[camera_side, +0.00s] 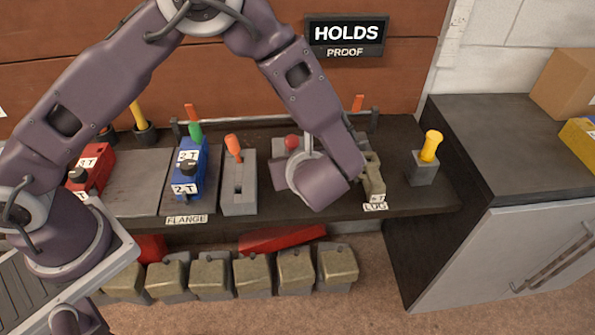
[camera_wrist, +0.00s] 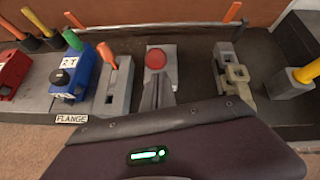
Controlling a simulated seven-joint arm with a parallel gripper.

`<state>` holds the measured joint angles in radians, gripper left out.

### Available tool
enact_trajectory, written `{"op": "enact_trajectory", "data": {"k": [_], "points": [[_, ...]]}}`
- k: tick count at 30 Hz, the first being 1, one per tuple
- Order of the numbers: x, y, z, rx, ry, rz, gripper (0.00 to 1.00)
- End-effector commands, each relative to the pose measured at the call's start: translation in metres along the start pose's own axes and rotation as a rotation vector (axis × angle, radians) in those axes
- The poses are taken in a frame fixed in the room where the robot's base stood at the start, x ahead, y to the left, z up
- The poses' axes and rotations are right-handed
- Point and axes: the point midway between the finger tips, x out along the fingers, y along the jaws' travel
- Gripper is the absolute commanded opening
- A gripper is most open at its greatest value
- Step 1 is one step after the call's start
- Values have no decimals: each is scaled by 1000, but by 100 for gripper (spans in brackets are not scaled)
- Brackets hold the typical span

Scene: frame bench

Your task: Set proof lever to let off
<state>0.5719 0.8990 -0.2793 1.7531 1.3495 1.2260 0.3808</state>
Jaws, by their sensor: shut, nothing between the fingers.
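A lever with an orange handle (camera_side: 233,148) stands in a slotted grey housing (camera_side: 240,198) on the bench, right of the blue unit. Its handle tilts toward the back wall; it also shows in the wrist view (camera_wrist: 108,58). No readable marking shows on the housing. The sign on the wall reads HOLDS PROOF (camera_side: 345,36). My gripper's dark fingers (camera_wrist: 158,82) are together and empty in the wrist view, in front of a red button (camera_wrist: 156,58) and right of the lever, apart from it. In the side view my wrist hides the fingers.
A blue unit (camera_side: 186,170) by the FLANGE label stands close left of the lever, with a red unit (camera_side: 90,166) farther left. A clamp-like LUG fixture (camera_side: 373,178) and a yellow-handled post (camera_side: 431,147) stand right. A rail (camera_wrist: 165,25) runs along the back.

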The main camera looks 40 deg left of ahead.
Motion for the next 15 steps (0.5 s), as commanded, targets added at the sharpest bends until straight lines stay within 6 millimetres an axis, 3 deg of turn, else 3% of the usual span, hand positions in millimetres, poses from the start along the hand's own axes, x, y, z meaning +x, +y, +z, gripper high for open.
{"op": "enact_trajectory", "data": {"k": [3, 15], "points": [[3, -4, 23, -7, 103, 22, 0], [24, -16, 82, 6, 456, 91, 0]]}}
